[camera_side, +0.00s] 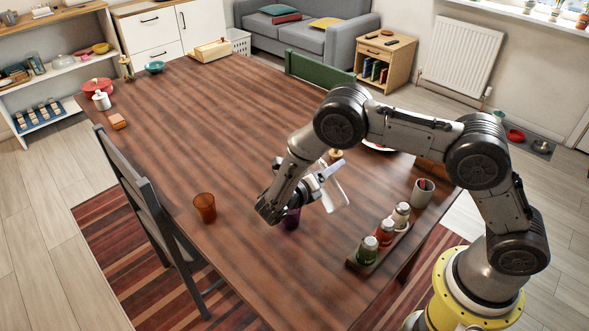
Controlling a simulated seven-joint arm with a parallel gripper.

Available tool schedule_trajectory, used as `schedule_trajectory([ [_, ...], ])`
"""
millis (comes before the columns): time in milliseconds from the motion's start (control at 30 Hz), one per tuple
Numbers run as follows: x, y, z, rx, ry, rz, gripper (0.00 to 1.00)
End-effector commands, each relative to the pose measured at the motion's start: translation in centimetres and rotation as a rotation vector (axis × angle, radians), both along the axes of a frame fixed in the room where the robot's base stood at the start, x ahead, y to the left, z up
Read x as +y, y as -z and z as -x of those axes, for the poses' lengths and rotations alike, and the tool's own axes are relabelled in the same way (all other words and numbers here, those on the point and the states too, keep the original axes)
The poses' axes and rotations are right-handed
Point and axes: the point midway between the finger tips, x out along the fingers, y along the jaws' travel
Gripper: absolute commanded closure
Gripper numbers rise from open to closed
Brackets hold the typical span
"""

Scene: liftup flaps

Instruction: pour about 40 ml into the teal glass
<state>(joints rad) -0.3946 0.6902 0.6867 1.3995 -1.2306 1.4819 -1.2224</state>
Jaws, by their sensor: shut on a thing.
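My gripper (320,178) is above the middle of the wooden table and shut on a clear, pale-edged vessel (338,197) that looks like a jug. My wrist partly covers it, and I cannot make out its contents. A dark purple glass (292,218) stands just below my wrist, partly hidden by it. An amber-brown glass (204,207) stands near the table's left edge, apart from my gripper. I cannot pick out a teal glass; my arm hides part of the table. A teal bowl (155,67) is at the far end.
A rack with several bottles (367,249) and a grey cup (422,191) stand at the right edge of the table (200,130). A red pot (97,87), white jar (101,101) and orange block (118,121) are far left. The table's middle left is clear.

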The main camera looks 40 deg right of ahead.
Motion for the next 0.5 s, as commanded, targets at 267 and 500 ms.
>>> schedule_trajectory([
  [267,0.08,-0.04,0.71,0.165,0.000,-0.010,1.00],
  [500,0.09,-0.01,1.06,0.270,0.000,-0.017,1.00],
])
